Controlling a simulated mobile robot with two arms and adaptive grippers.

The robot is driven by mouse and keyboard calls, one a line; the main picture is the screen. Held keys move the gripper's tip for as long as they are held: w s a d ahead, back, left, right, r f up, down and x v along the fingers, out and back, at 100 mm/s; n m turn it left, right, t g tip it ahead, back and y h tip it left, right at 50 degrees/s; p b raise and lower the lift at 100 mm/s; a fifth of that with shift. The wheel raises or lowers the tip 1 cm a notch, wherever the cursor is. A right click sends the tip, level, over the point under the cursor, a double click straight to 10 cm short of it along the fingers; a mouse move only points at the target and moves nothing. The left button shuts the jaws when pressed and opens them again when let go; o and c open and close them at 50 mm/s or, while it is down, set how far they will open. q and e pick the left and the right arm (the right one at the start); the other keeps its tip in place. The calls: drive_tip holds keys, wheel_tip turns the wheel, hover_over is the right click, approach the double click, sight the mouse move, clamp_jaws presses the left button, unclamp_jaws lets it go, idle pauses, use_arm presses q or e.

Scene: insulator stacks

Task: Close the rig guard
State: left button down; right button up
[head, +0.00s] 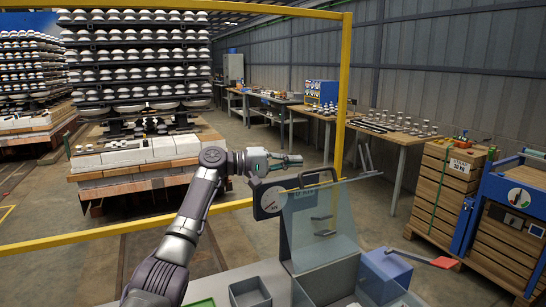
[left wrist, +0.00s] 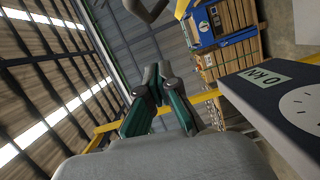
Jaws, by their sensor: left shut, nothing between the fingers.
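The rig guard (head: 322,222) is a clear panel in the head view, standing steeply tilted at the front of the test rig. A dark curved handle (head: 318,174) shows near its top edge. My left gripper (head: 296,160) is shut and empty, above and behind the dial in the picture, with no clear contact with the guard. Its closed fingers show in the left wrist view (left wrist: 158,80). My right gripper is not in view.
A blue block (head: 384,273) and a red-ended bar (head: 425,259) are right of the guard. A grey bin (head: 250,293) sits at the lower left. A yellow frame post (head: 343,90) rises behind the rig. Pallets with insulator stacks (head: 135,160) stand back left.

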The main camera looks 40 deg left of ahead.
use_arm(q)
drive_tip(key=d, duration=0.1)
drive_tip(key=s+d, duration=0.2)
drive_tip(key=shift+d+f+p, duration=0.15)
drive_tip(key=shift+d+p, duration=0.2)
drive_tip(key=shift+p, duration=0.05)
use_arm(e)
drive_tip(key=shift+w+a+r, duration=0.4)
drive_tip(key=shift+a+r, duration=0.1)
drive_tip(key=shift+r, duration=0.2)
use_arm(q)
drive_tip(key=shift+w, duration=0.1)
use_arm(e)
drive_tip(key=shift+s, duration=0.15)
